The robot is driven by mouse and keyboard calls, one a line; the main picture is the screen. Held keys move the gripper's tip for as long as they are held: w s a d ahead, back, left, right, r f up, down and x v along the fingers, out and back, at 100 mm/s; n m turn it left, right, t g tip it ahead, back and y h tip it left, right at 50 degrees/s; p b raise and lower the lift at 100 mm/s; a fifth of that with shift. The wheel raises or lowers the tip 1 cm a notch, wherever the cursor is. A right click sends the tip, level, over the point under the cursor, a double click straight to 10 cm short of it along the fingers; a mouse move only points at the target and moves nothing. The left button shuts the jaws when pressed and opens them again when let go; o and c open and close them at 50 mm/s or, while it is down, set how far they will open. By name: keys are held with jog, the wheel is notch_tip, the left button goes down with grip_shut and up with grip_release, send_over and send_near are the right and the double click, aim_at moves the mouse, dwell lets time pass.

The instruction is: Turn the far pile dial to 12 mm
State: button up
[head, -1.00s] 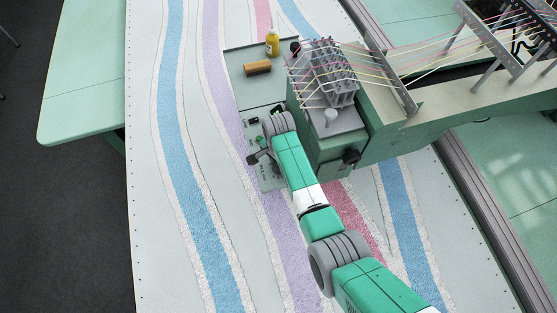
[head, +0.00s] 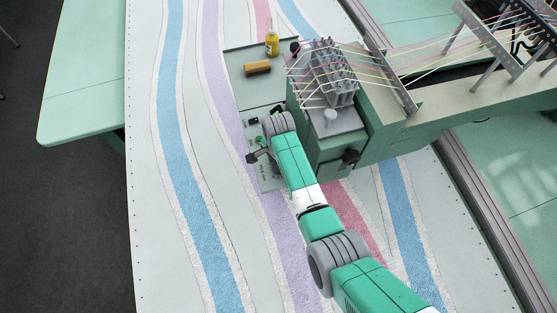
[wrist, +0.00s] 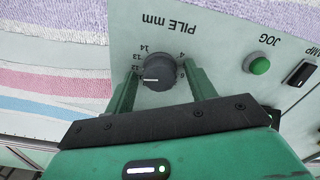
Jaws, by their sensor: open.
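The pile dial (wrist: 160,73) is a round dark knob under the upside-down lettering "PILE mm" in the wrist view. Its white pointer line lies to the left in the picture, by small numbers too blurred to read surely. My gripper (wrist: 158,76) is open, with one green finger on each side of the dial. I cannot tell whether the fingers touch it. In the head view my gripper (head: 259,153) is over the light control panel (head: 270,182) beside the green machine head, and the wrist hides the dial there.
A green JOG button (wrist: 258,65) and a black rocker switch (wrist: 300,72) sit right of the dial. The machine head (head: 340,150), with a black side knob (head: 351,157) and threads above, stands close right of my wrist.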

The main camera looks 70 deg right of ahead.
notch_tip(320, 180, up, 8)
jog(key=shift+f, duration=0.1)
dwell(0.4)
